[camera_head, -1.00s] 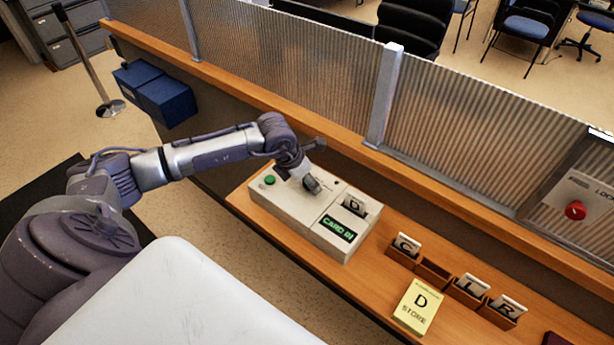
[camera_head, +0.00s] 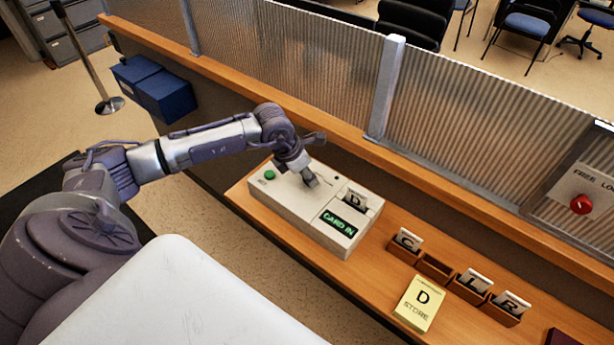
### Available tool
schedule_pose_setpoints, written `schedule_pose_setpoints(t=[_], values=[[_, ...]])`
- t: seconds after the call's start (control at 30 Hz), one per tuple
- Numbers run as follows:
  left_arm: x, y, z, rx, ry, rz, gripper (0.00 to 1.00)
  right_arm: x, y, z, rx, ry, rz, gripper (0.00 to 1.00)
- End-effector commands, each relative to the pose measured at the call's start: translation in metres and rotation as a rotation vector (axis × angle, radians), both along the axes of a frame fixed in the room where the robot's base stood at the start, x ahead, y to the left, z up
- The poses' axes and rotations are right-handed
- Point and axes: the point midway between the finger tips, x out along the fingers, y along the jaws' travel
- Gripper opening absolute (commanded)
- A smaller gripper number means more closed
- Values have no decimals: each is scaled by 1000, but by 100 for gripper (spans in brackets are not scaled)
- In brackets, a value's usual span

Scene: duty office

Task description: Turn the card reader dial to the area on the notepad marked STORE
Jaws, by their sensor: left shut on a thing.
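The card reader (camera_head: 296,221) is a pale grey box on the wooden counter. A card marked D (camera_head: 357,200) stands in its slot, and its green display (camera_head: 338,223) reads CARD IN. My left gripper (camera_head: 309,181) points down at the reader's top, left of the card, shut on what appears to be the dial. The dial is hidden by the fingers, so its pointer setting cannot be read. The yellow notepad (camera_head: 417,304) lies to the right on the counter and reads D and STORE. My right gripper is not in view.
A green button (camera_head: 270,175) is on the reader's left end. A wooden card rack (camera_head: 435,267) holds cards C, L and R, with one empty slot. A ribbed glass screen (camera_head: 310,75) runs behind the counter. A panel with a red knob (camera_head: 581,205) is at right.

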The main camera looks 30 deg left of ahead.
Motion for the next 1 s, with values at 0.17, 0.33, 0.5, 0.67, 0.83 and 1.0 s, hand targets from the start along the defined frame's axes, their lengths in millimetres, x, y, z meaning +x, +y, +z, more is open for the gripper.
schedule_pose_setpoints(t=[0.17,0.33,0.5,0.67,0.83,1.0], values=[[2,2,-6,1,-5,-126,2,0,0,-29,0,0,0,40],[3,3,-6,0,-7,-282,2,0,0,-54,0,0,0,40],[4,4,-5,0,-7,-442,2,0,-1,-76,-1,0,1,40],[5,4,-4,-1,-7,-590,2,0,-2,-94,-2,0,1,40],[6,4,-2,0,-7,-730,2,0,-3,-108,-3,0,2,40],[6,4,-2,-1,-5,-840,2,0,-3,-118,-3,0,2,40]])
